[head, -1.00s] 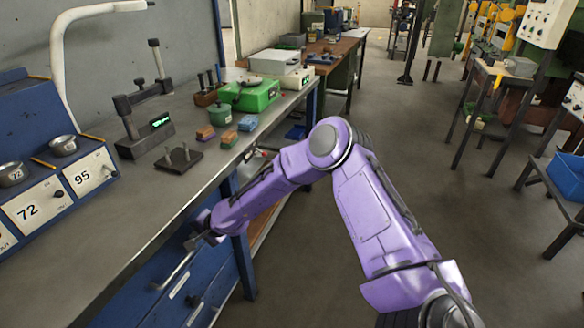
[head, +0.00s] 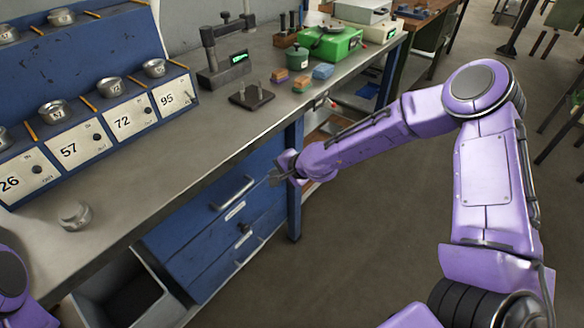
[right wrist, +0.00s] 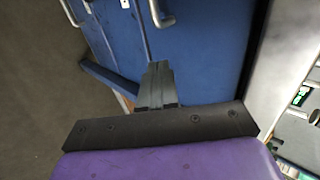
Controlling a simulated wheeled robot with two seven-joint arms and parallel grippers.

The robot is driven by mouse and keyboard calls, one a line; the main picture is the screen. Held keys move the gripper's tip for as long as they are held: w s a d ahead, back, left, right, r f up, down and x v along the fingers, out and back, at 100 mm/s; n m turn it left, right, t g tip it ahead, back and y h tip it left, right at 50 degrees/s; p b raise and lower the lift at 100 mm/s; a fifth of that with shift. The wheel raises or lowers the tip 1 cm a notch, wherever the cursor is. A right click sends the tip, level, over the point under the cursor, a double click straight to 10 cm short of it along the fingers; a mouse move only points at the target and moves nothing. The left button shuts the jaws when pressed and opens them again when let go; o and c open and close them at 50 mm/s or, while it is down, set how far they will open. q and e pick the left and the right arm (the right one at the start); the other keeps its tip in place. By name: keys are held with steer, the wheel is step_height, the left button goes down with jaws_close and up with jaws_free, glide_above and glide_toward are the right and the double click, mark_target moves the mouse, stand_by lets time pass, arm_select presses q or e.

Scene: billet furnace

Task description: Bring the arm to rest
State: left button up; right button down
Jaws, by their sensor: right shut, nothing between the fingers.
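My right arm is purple and reaches in from the right in the head view. Its gripper (head: 280,174) hangs beside the blue drawer cabinet (head: 215,235), below the bench top's front edge, and seems apart from the drawer handle. In the right wrist view the right gripper's fingers (right wrist: 158,72) are together with nothing between them, in front of the blue cabinet front (right wrist: 200,60). A purple part of my left arm shows at the lower left corner of the head view; the left gripper is out of view.
The workbench (head: 190,150) carries a blue rack (head: 90,125) with numbered panels and metal cups. A loose metal cup (head: 75,214) stands on the bench. An open drawer (head: 130,295) juts out at the lower left. The floor (head: 360,230) right of the cabinet is clear.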

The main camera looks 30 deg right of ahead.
steer(key=s+d+r+h, duration=0.2)
steer(key=s+d, duration=0.1)
steer(key=s+d+f+n+g+h, duration=0.1)
steer(key=s+f+n+g, duration=0.1)
steer(key=s+f, duration=0.4)
steer(key=s+d+f+n+g+h, duration=0.1)
steer(key=s+f, duration=0.6)
steer(key=s, duration=0.9)
steer(key=s+d+f+n+g+h, duration=0.1)
steer(key=s+f+n+g+h, duration=0.1)
steer(key=s+f, duration=0.5)
steer(key=s+n+h, duration=0.1)
steer(key=s, duration=0.4)
steer(key=shift+d+n+g, duration=0.2)
steer(key=shift+n+g, duration=0.1)
